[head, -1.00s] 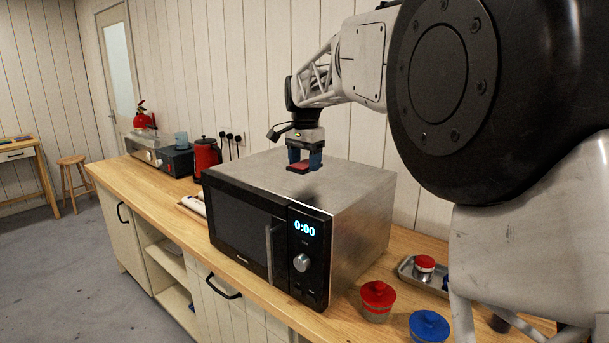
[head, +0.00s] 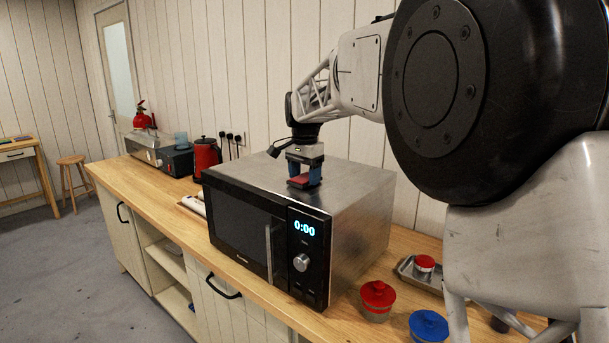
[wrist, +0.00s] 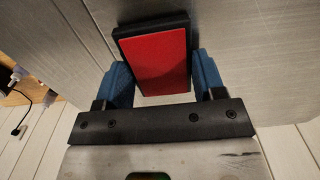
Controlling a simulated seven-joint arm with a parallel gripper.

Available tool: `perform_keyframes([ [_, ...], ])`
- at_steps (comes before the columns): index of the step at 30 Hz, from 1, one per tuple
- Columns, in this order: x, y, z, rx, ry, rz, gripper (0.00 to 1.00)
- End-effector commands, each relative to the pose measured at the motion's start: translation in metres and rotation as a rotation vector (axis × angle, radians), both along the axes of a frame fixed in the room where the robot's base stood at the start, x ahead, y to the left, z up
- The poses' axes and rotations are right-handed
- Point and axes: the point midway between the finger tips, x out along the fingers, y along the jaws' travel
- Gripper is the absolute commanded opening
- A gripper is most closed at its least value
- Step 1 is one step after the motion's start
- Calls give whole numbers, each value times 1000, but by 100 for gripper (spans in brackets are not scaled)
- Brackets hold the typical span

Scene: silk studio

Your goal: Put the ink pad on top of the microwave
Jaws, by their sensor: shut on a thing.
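The ink pad (head: 301,182) is a small black block with a red top face. My gripper (head: 305,178) is shut on it, with blue fingers on both sides; the wrist view also shows the ink pad (wrist: 156,60) between the fingers (wrist: 166,78). The microwave (head: 262,225) is black-fronted with metal sides and a display reading 0:00. The ink pad is at or just above the microwave's metal top (head: 340,180), over its middle. I cannot tell whether it touches the top.
The microwave top is otherwise clear. A red kettle (head: 206,155) and a toaster-like box (head: 176,160) stand to the left on the wooden counter (head: 150,185). A red-lidded jar (head: 377,298), a blue-lidded jar (head: 429,325) and a metal tray (head: 405,268) are at the right.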

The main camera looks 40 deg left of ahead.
Motion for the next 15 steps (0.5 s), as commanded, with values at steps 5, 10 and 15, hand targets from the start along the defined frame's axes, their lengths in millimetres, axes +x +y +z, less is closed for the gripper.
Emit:
perform_keyframes([
  [5,0,0,-3,0,0,0,36],
  [10,0,0,-3,0,0,0,89],
  [15,0,0,-3,0,0,0,89],
])
